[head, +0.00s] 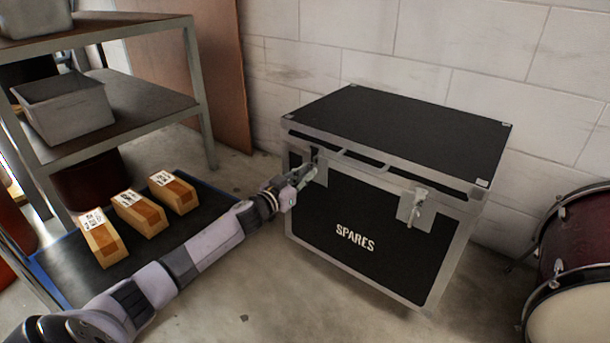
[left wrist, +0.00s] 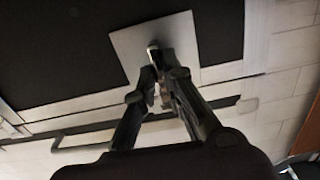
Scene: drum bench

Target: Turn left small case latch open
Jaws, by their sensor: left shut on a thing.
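A black case (head: 372,225) with metal edges and the word SPARES stands on the floor with its lid down. My left gripper (head: 308,178) is at the left latch (head: 314,161) on the case's front, below the lid's edge. In the left wrist view my left gripper (left wrist: 160,85) is shut on the latch's handle (left wrist: 153,46), in front of its square metal plate (left wrist: 180,35). The fingers hide much of the latch, so its exact turn cannot be told. The right latch (head: 416,205) shows its plate and handle in full. My right gripper is not in view.
A grey shelf (head: 150,100) with a grey bin (head: 65,108) stands at the left. Several small boxes (head: 140,212) sit on a dark surface below it. A red drum (head: 575,245) stands at the right. The floor before the case is clear.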

